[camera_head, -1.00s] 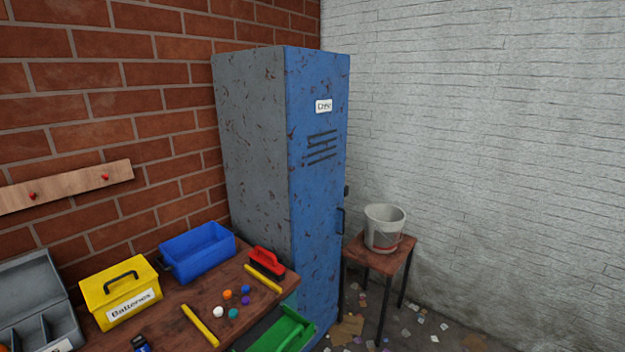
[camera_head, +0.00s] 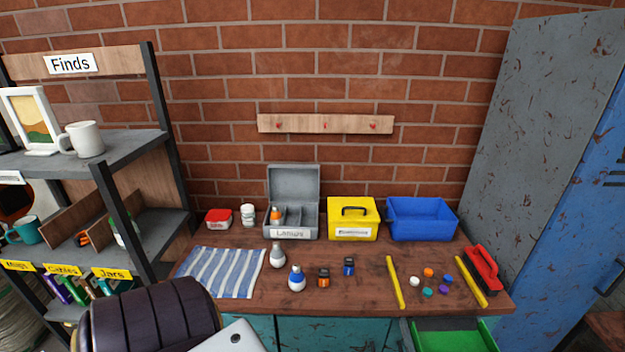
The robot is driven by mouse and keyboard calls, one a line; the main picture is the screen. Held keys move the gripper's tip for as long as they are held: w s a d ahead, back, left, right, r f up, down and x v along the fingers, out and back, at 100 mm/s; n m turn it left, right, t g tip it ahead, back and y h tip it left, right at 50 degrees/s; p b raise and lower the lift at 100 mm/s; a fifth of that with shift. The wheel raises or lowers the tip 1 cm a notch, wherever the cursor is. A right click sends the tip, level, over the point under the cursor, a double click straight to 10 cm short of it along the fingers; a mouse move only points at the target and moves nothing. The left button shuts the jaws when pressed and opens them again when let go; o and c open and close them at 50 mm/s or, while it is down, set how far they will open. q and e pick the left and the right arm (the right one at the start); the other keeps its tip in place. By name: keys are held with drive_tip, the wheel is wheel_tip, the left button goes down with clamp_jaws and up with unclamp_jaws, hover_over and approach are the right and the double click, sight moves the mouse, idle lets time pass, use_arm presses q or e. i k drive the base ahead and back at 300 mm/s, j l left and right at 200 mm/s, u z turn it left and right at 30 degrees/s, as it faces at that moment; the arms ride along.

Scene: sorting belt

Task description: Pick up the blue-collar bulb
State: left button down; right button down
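The blue-collar bulb (camera_head: 297,279) stands on the wooden workbench (camera_head: 350,293), left of the middle, with a white globe and a blue band. A bulb with a greyish collar (camera_head: 277,256) stands just behind it to the left. An open grey box labelled Lamps (camera_head: 291,234) is at the back of the bench, and an orange-collared bulb (camera_head: 276,215) shows in its left compartment. Neither of my grippers is in view.
A striped cloth (camera_head: 222,272) lies left of the bulbs. Small orange-black (camera_head: 323,278) and blue-black (camera_head: 349,266) items stand to their right. A yellow box (camera_head: 352,218) and blue bin (camera_head: 422,219) are behind. A Finds shelf (camera_head: 120,150) rises at left.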

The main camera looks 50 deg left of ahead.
sight(297, 279)
drive_tip(key=u, duration=1.75)
